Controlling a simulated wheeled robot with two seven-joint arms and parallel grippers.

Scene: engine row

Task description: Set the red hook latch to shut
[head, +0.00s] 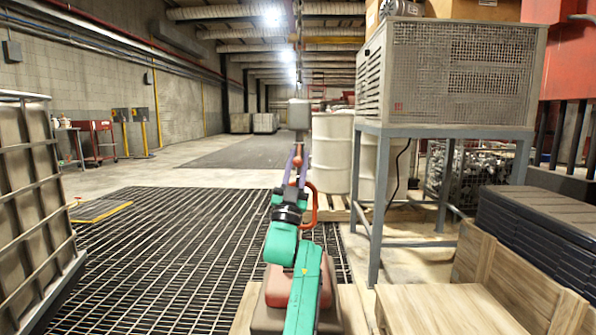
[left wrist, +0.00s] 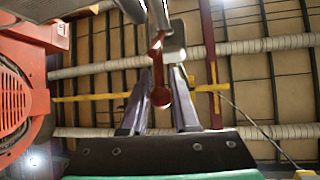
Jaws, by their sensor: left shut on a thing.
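The red hook latch (left wrist: 157,50) shows in the left wrist view as a red bar with a round knob at its lower end. It hangs from a grey part (left wrist: 172,42) above. My left gripper (left wrist: 160,80) is shut on the red bar, with its purple fingers on either side and the knob between them. In the head view my left gripper (head: 298,155) points up and away, just below a grey box (head: 299,113). The fingers and distance mostly hide the latch there. My right gripper is in neither view.
A grey metal stand (head: 368,200) with a vented unit (head: 455,75) is close on the right. White drums (head: 331,152) stand behind the gripper. A caged tank (head: 30,210) is at the left.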

